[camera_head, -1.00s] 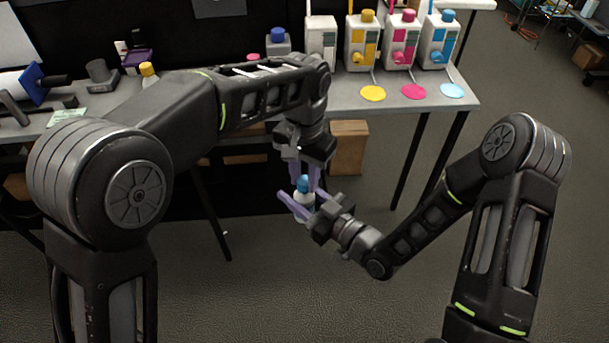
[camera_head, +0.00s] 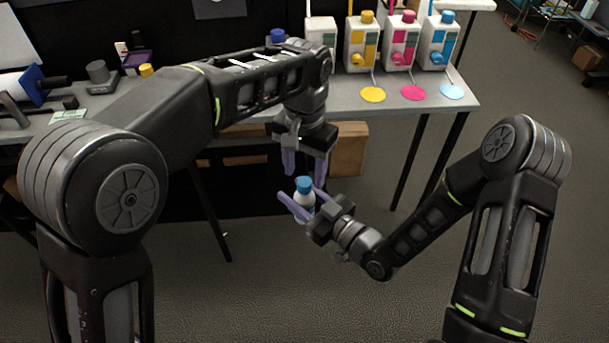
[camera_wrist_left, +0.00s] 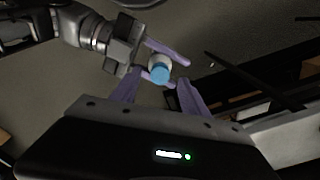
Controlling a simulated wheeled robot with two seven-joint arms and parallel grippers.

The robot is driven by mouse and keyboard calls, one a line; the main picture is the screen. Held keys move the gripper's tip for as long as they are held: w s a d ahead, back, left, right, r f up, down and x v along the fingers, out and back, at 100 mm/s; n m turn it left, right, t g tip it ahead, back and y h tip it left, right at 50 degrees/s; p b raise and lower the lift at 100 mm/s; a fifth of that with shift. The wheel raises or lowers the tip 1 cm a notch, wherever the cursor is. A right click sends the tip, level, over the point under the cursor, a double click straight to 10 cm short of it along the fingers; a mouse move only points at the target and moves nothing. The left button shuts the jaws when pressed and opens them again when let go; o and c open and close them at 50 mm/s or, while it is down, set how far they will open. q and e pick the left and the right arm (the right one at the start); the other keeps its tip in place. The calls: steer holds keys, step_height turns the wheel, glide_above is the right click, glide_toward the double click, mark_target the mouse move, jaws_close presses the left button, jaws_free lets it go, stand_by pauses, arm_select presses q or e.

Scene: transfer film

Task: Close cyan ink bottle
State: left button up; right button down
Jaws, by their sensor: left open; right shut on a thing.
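The cyan ink bottle (camera_head: 303,198) is white with a blue cap (camera_head: 303,183) seated on its top. My right gripper (camera_head: 299,206) is shut on the bottle's body and holds it about upright in the air, in front of the table. My left gripper (camera_head: 305,170) is open and empty, with its fingers pointing down just above and behind the cap. In the left wrist view, the bottle's cap (camera_wrist_left: 160,74) shows beyond the open left fingers (camera_wrist_left: 158,92), apart from them. The bottle's lower part is partly hidden by the right fingers.
The table (camera_head: 345,96) stands behind the grippers, with yellow, magenta and cyan dispensers at its back. A coloured disc lies before each, the cyan disc (camera_head: 452,91) at right. A cardboard box (camera_head: 348,148) is under the table. The floor at front is clear.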

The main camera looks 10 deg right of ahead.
arm_select(q)
step_height(320, 180, up, 5)
steer(key=shift+f, duration=0.1)
steer(key=shift+w, duration=0.1)
stand_by(0.5)
steer(key=w+a+f+n+h, duration=0.2)
steer(key=w+a+f+h, duration=0.25)
steer(key=w+f, duration=0.3)
steer(key=s+a+f+n+t, duration=0.1)
steer(key=s+a+f+n, duration=0.15)
steer(key=f, duration=0.75)
steer(key=s+a+f+n, duration=0.15)
steer(key=a+f, duration=0.25)
steer(key=f, duration=0.5)
steer(key=s+a+f+n, duration=0.2)
steer(key=s+a+f, duration=0.2)
steer(key=s+f, duration=0.5)
steer(key=s+d+f, duration=0.1)
steer(key=s+f, duration=0.1)
steer(key=s, duration=0.5)
steer(key=s+f+n, duration=0.1)
steer(key=s, duration=0.7)
steer(key=shift+d+f, duration=0.35)
